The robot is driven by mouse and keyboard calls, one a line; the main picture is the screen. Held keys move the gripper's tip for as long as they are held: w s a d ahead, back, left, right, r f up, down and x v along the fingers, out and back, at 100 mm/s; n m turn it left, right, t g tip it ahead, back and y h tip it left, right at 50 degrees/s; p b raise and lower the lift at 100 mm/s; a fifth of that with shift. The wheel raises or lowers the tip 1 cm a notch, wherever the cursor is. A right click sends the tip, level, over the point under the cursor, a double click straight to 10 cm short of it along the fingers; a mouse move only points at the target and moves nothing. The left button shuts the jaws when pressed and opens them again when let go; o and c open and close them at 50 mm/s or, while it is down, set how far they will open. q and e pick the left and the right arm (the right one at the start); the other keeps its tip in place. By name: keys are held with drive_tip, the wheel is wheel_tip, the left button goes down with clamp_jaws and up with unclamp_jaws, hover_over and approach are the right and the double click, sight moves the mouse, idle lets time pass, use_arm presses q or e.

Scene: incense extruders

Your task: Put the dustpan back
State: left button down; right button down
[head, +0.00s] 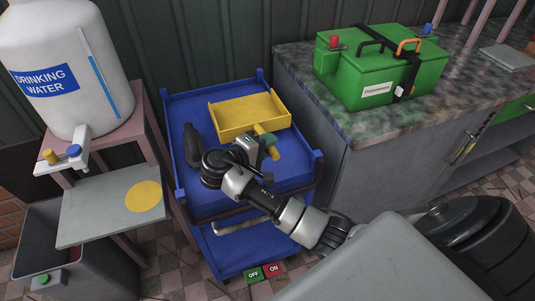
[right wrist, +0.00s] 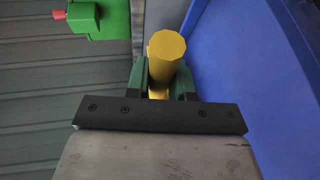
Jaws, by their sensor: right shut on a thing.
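The yellow dustpan (head: 240,114) lies on the top tray of the blue cart (head: 222,203) in the head view, its open pan toward the back and its handle toward me. My right gripper (head: 263,144) is shut on the handle. In the right wrist view the yellow handle (right wrist: 166,45) sticks out between the two green fingers (right wrist: 162,82). The pan itself is hidden behind the gripper there. My left gripper is not in view.
A dark object (head: 192,147) lies on the tray left of the dustpan. A water tank (head: 75,100) on a stand is at left. A counter (head: 330,135) with a green box (head: 375,90) stands close right of the cart. Floor buttons (head: 263,272) lie in front.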

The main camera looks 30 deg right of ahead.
drive_tip(key=shift+w+d+f, duration=0.3)
drive_tip(key=shift+d+f, duration=0.05)
drive_tip(key=shift+f, duration=0.1)
wheel_tip(320, 180, down, 3)
drive_tip(key=shift+f, duration=0.4)
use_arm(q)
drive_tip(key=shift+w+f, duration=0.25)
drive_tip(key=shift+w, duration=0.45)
use_arm(e)
drive_tip(key=c, duration=1)
unclamp_jaws()
use_arm(q)
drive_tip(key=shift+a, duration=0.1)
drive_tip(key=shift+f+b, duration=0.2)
drive_tip(key=shift+b, duration=0.25)
use_arm(e)
drive_tip(key=v, duration=1.2)
drive_tip(key=shift+r, duration=0.1)
drive_tip(key=shift+w, duration=0.1)
